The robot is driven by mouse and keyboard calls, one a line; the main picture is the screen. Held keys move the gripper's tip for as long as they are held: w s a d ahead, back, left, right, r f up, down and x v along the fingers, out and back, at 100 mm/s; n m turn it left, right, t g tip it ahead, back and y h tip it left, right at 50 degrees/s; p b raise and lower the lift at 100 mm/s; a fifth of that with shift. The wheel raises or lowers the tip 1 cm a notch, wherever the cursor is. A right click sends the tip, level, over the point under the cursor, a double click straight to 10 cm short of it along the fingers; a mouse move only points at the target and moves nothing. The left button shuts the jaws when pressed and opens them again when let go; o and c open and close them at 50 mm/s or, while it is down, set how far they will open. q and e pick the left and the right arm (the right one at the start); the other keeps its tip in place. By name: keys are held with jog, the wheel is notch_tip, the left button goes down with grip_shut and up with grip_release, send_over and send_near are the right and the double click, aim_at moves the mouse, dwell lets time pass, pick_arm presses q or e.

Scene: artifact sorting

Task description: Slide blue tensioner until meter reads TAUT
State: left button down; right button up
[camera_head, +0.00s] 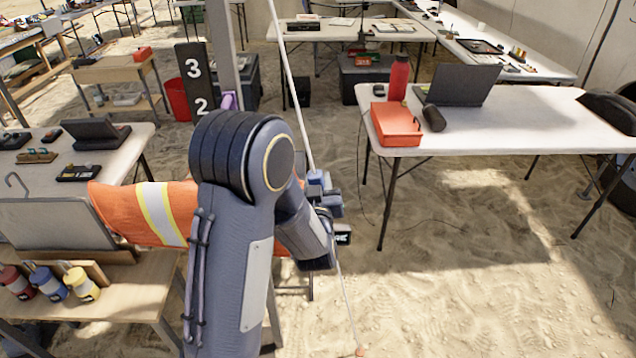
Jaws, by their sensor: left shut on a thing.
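A pale guy line (290,80) runs slanting from the top of the view, past my left arm, down to an orange peg (359,351) in the sand. The blue tensioner (316,178) shows in small part on this line, just beyond my left wrist. My left gripper (327,195) is at the tensioner and shut on it; its fingertips are mostly hidden by my own arm. A small dark meter (343,235) with a faint greenish display sits just right of my wrist; its reading is too small to tell. My right gripper is not in view.
A grey post (222,60) with a number board (194,80) stands behind my arm. A white table (510,120) stands at right. Sand at lower right is clear.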

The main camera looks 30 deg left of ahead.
aim_at(315, 183)
pick_arm(q)
jog(key=r, duration=0.3)
jog(key=shift+s+a+p, duration=0.15)
jog(key=shift+a+p, duration=0.1)
jog(key=shift+p, duration=0.05)
jog(key=c, duration=1)
grip_release()
jog(key=shift+f, duration=0.15)
jog(key=shift+c, duration=0.2)
jog(key=b+v, duration=0.1)
jog(key=v, duration=0.7)
jog(key=shift+b, duration=0.3)
